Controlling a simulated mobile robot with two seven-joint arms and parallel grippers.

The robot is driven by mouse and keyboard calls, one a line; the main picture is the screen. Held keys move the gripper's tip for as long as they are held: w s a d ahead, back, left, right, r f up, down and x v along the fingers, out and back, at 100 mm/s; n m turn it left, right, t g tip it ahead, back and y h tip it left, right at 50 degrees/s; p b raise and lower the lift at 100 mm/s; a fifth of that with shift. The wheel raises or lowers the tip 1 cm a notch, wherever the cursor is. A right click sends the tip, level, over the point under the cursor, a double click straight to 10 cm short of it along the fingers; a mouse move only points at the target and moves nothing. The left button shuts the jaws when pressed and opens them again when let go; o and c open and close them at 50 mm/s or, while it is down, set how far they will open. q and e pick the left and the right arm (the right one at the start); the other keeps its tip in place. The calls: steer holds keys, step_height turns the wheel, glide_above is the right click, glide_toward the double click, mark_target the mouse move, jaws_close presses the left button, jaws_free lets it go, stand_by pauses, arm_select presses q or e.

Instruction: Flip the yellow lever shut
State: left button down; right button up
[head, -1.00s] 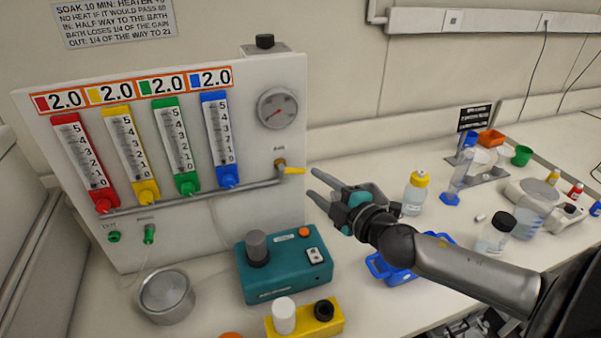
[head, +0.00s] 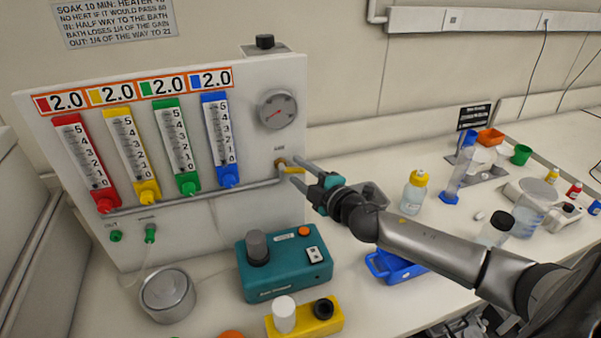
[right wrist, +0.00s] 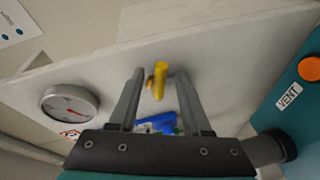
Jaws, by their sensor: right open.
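The yellow lever (head: 294,169) sticks out to the right from a brass fitting (head: 280,163) at the right end of the grey pipe on the white panel. In the right wrist view the yellow lever (right wrist: 160,82) shows between the two fingers, near their tips. My right gripper (head: 294,170) is open, with its fingertips at the lever and one finger on either side of it. I cannot tell whether a finger touches it. The fingers partly cover the lever in the head view. My left gripper is not in view.
The white panel (head: 240,135) carries several coloured flow tubes and a round gauge (head: 278,108). Below the gripper stand a teal pump box (head: 283,268) and a yellow block (head: 310,318).

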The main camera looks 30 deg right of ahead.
jaws_close()
stand_by(0.3)
stand_by(0.3)
steer(key=r+n+p, duration=0.1)
steer(key=p, duration=0.2)
steer(key=shift+n+g+h+p, duration=0.3)
steer(key=shift+n+p, duration=0.5)
steer(key=shift+p, duration=0.3)
jaws_free()
